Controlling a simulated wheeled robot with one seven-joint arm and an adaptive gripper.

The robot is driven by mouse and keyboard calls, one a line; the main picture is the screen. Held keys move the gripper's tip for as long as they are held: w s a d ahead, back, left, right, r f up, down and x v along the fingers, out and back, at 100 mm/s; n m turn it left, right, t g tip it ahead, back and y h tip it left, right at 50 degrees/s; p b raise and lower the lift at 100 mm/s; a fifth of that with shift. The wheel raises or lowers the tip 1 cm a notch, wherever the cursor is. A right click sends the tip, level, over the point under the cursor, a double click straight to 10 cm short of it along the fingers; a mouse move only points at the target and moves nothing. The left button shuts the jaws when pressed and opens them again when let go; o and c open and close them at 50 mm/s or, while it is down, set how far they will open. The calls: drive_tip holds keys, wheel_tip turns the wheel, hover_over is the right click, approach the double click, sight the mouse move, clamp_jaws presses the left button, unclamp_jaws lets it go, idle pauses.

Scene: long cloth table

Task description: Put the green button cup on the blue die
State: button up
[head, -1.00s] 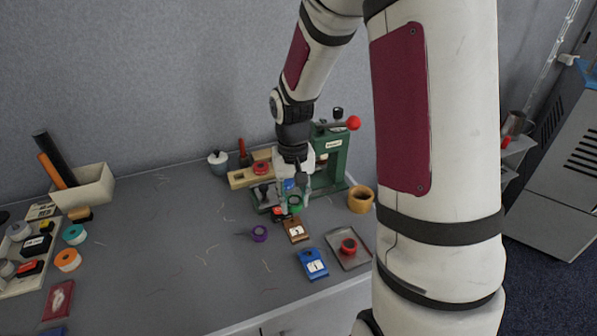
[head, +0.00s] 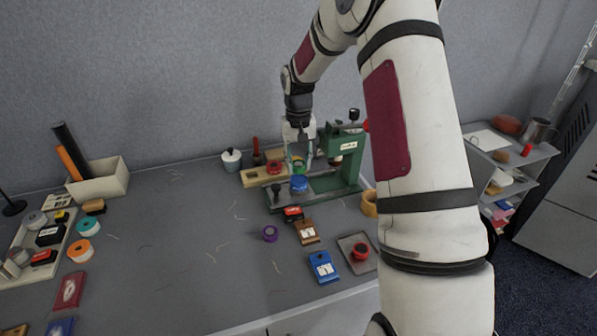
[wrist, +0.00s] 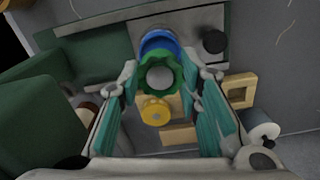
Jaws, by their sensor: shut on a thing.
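The green button cup (wrist: 175,88) is held between the two fingers of my gripper (wrist: 160,85) in the wrist view, its scalloped rim round a pale centre. In the head view my gripper (head: 299,162) is raised above the base of the green press, and the cup is mostly hidden by the fingers. The blue die (head: 299,185) stands on the press base, below and in front of my gripper. In the wrist view the blue die (wrist: 158,38) shows just beyond the cup, partly covered by it. The cup looks apart from the die.
The green press (head: 345,165) rises close right of my gripper. A wooden rack (head: 252,178) with a red piece is behind left. Blue (head: 323,267) and brown (head: 307,232) numbered blocks, a purple ring (head: 270,233) and a grey tray (head: 346,243) lie in front. The table's middle left is mostly clear.

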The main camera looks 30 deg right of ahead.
sight(299, 180)
drive_tip(key=shift+f, duration=1.75)
drive_tip(key=shift+f, duration=0.35)
drive_tip(key=shift+s+f, duration=0.2)
drive_tip(key=shift+f, duration=0.15)
drive_tip(key=o, duration=0.8)
drive_tip(key=shift+o, duration=1.2)
drive_tip(key=shift+w+f, duration=0.1)
drive_tip(key=shift+f, duration=0.1)
drive_tip(key=shift+r, duration=0.25)
